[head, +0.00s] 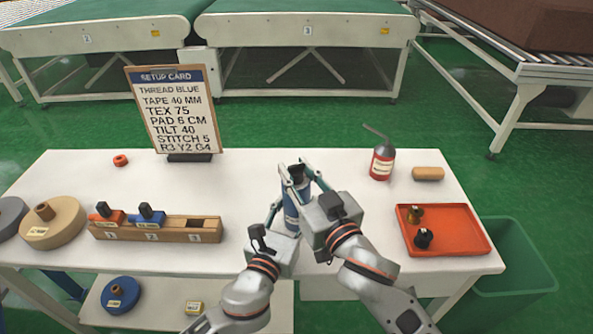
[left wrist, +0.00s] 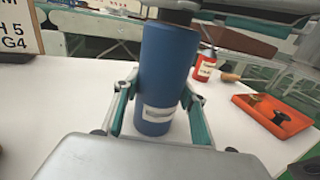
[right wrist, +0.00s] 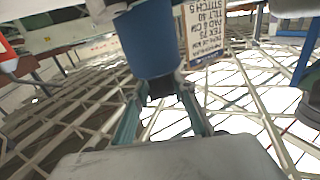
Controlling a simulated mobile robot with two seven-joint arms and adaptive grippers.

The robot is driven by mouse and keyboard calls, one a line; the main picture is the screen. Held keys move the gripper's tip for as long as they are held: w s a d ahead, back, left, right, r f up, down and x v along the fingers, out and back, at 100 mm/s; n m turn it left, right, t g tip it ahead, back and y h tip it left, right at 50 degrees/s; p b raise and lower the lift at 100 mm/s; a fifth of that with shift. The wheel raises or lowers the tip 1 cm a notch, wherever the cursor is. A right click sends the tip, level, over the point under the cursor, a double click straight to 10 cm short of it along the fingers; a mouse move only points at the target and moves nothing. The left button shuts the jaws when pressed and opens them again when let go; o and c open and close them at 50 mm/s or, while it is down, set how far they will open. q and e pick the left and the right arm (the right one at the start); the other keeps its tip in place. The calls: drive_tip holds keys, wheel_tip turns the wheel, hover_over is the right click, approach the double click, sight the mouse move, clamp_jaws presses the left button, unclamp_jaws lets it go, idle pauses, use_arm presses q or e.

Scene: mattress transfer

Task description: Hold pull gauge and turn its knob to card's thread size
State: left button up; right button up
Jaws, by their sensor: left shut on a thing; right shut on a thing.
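The blue cylindrical pull gauge (head: 291,217) stands upright at the table's front middle; its body fills the left wrist view (left wrist: 165,75). My left gripper (head: 279,208) is shut around the gauge's body. The dark knob (head: 296,173) is on top of the gauge, and my right gripper (head: 305,174) is shut on it from above; the right wrist view shows the knob (right wrist: 160,88) between the fingers. A pale label (left wrist: 157,114) on the body is unreadable, and I cannot read the knob setting. The setup card (head: 173,108) reads THREAD BLUE and TEX 75.
A wooden rack (head: 155,229) with orange and blue blocks stands left, beside a tan spool (head: 54,222). An orange tray (head: 443,229) with small knobbed pieces, a red oil can (head: 382,162) and a tan roll (head: 428,174) are right. A green bin (head: 515,262) stands beyond the table's right edge.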

drive_tip(key=shift+r, duration=0.15)
idle(0.3)
drive_tip(key=o, duration=1)
drive_tip(key=shift+d, duration=0.1)
drive_tip(key=shift+o, duration=0.2)
drive_tip(key=v, duration=1.2)
